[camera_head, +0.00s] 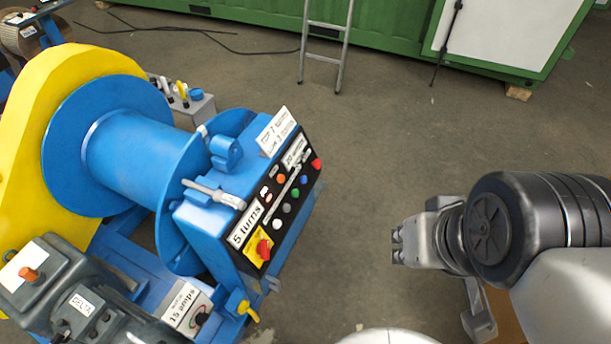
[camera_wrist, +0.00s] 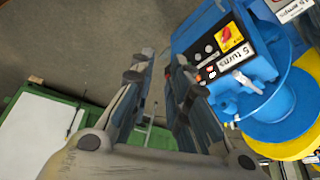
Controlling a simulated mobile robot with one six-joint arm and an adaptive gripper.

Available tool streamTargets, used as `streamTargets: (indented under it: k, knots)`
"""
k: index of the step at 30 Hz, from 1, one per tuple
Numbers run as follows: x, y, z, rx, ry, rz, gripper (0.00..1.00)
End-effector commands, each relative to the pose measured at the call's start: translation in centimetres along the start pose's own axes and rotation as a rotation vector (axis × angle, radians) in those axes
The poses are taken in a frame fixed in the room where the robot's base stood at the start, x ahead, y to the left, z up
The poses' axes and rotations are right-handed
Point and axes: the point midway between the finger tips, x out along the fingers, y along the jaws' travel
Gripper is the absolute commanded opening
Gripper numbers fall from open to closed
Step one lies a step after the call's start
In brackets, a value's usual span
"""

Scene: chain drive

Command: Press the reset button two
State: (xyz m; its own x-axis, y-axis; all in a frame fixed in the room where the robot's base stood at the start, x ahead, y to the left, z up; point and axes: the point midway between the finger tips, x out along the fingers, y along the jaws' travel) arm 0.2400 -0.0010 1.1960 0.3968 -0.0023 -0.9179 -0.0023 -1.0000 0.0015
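The blue winch's control box has a slanted black panel (camera_head: 268,209) at centre left in the head view. It carries white buttons (camera_head: 277,223), a green button (camera_head: 295,193), a blue button (camera_head: 304,179), a red button (camera_head: 317,164) and an orange one (camera_head: 280,173). I cannot read which one is reset button two. My gripper (camera_head: 397,246) is to the right of the panel, well apart from it, and touches nothing. In the wrist view my gripper (camera_wrist: 160,72) has its fingers spread with nothing between them; the panel (camera_wrist: 212,49) shows right of them.
A red knob on a yellow plate (camera_head: 263,248) sits at the panel's lower end, beside a "5 turns" label (camera_head: 245,226). A blue drum (camera_head: 130,150) and yellow housing (camera_head: 30,150) stand left. A ladder (camera_head: 325,55) is behind. Bare floor (camera_head: 370,150) lies between gripper and panel.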

Motion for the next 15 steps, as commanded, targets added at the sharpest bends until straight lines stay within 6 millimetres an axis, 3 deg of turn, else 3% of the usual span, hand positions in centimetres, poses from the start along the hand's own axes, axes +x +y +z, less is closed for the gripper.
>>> streamTargets:
  k: [6, 15]
  knots:
    - [0.00, 0.00, 0.00, 0.000, 0.000, 0.000, 0.00]
    - [0.00, 0.00, 0.00, 0.000, 0.000, 0.000, 0.00]
